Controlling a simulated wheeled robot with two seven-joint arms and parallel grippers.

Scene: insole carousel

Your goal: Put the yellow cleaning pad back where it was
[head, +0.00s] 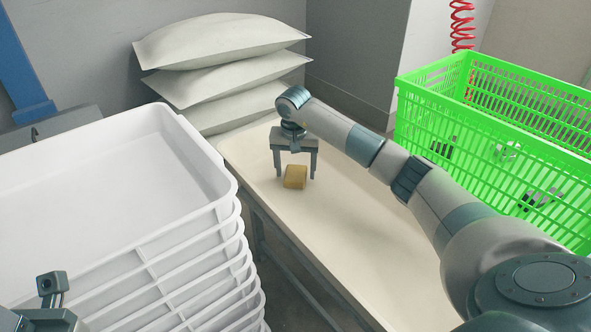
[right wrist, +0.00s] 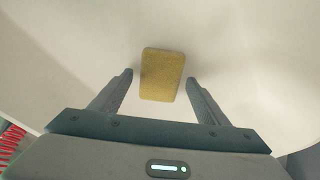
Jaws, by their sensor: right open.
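The yellow cleaning pad (head: 295,177) is a small block lying on the cream-coloured table (head: 345,235). My right gripper (head: 297,178) is open above the table, fingers pointing down. In the head view the pad shows between and just beyond its fingertips. In the right wrist view the pad (right wrist: 162,74) lies between the two spread fingers (right wrist: 160,76) and reaches past their tips, with gaps on both sides. I cannot tell how high the fingertips are above the table. A part of my left gripper (head: 52,290) shows at the bottom left; its jaws cannot be made out.
A tall stack of white trays (head: 125,170) stands at the left, close to the table. Pale stuffed sacks (head: 220,45) are piled behind. A green crate (head: 480,150) with dark items inside stands at the right. The table's front part is clear.

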